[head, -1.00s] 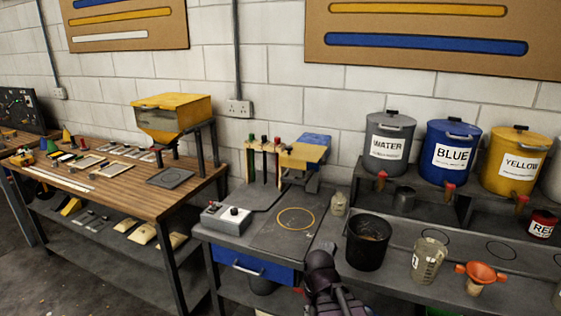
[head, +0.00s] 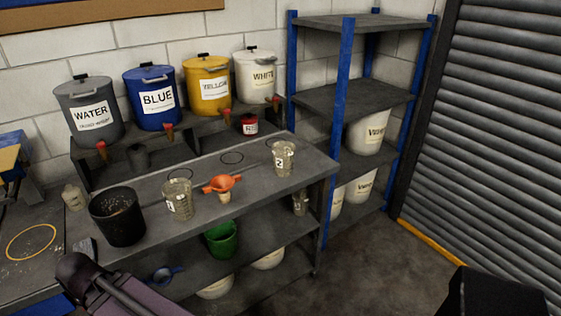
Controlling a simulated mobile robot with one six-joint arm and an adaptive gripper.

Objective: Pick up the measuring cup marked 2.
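The measuring cup marked 2 (head: 284,152) is a clear cup standing upright near the right end of the grey bench, in the head view. A second clear measuring cup (head: 178,203) stands further left with a dark mark that I cannot read surely. Part of my arm shows at the lower left, in front of the bench and well apart from both cups. My gripper's fingers do not show, so I cannot see whether it is open or shut.
A small red can (head: 249,125) is behind. Labelled dispensers line the back. A blue-post shelf (head: 343,100) stands right of the bench; floor before it is clear.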

